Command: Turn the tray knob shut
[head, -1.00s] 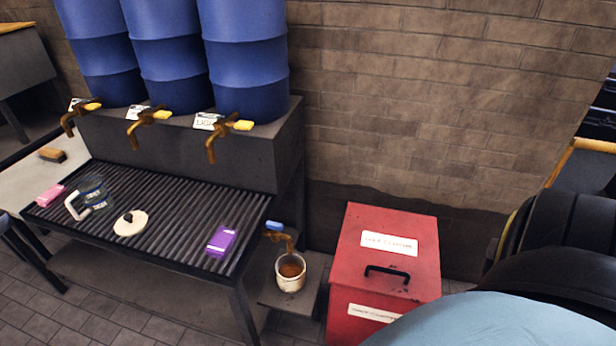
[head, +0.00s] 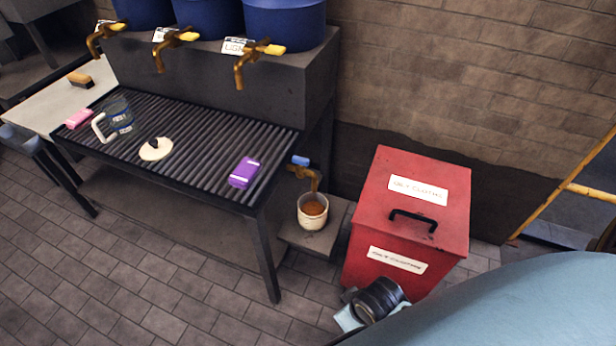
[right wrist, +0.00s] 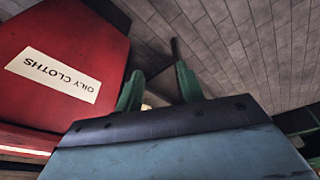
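The tray knob (head: 300,160) is a small blue handle on the brass tap (head: 313,180) at the right end of the ribbed drip tray (head: 215,150). A white mug of brown liquid (head: 312,211) stands under the tap on a low shelf. My right gripper (right wrist: 158,90) has green fingers that stand apart, with nothing held between them in the right wrist view. It is away from the knob, and the red bin is beside it. In the head view my right arm comes in at lower right and its fingers cannot be made out. My left gripper is not in view.
A red bin labelled oily cloths (head: 410,225) stands right of the tap. Blue barrels with brass taps stand above. Floor in front is clear.

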